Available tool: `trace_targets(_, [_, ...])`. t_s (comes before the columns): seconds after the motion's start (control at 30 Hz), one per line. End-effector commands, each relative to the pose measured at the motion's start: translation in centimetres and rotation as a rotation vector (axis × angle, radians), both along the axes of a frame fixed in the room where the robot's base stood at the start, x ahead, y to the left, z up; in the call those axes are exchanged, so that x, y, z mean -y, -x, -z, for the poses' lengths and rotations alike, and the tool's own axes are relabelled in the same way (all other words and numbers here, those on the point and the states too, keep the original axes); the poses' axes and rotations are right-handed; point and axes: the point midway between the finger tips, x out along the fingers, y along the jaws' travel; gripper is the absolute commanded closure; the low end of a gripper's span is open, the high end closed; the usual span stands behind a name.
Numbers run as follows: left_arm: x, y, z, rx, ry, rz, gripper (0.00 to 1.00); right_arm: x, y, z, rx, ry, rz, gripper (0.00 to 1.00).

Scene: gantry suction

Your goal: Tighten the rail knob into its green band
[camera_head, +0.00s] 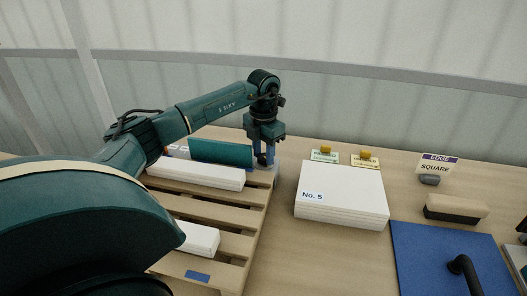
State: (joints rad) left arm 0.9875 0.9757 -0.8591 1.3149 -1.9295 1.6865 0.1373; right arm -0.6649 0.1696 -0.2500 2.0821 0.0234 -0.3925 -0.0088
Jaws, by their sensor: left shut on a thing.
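My left gripper (263,162) points down at the far right corner of a wooden slatted pallet (248,220), beside the right end of a teal block (220,152). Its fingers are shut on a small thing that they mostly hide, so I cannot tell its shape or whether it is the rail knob. I cannot make out a rail or a green band with a scale in this view.
White boards (195,174) lie on the pallet. A white stack marked No. 5 (345,190) stands to its right, with two small cards behind it. Further right are a blue mat (425,260), a black curved handle (464,268) and a beige-topped block (456,206).

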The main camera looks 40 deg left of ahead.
Motion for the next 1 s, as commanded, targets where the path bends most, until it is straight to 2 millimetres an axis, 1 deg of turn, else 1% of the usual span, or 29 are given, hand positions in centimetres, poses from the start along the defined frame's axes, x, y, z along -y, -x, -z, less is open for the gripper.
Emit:
trace_targets(0.1, [-0.05,0.0,-0.15,0.0,-0.002,0.092,0.87,0.04,0.01,-0.28,-0.001,0.001,0.001,0.5])
trace_targets(0.2, [-0.04,-0.02,-0.09,0.0,-0.002,0.147,0.87,0.07,0.06,-0.21,-0.004,0.002,0.001,0.5])
trace_targets(0.5, [-0.03,-0.03,-0.06,0.001,-0.001,0.161,0.87,0.16,0.18,0.13,-0.01,0.004,0.001,0.5])
trace_targets(0.53, [-0.03,-0.03,-0.06,0.001,-0.001,0.161,0.62,0.16,0.19,0.13,-0.01,0.005,0.002,0.5])
trace_targets(0.77, [-0.02,-0.03,-0.06,0.001,-0.001,0.159,0.43,0.18,0.24,0.18,-0.012,0.005,0.002,0.5])
trace_targets(1.0, [-0.02,-0.03,-0.09,0.001,-0.001,0.159,0.43,0.19,0.28,0.21,-0.013,0.005,0.003,0.5])
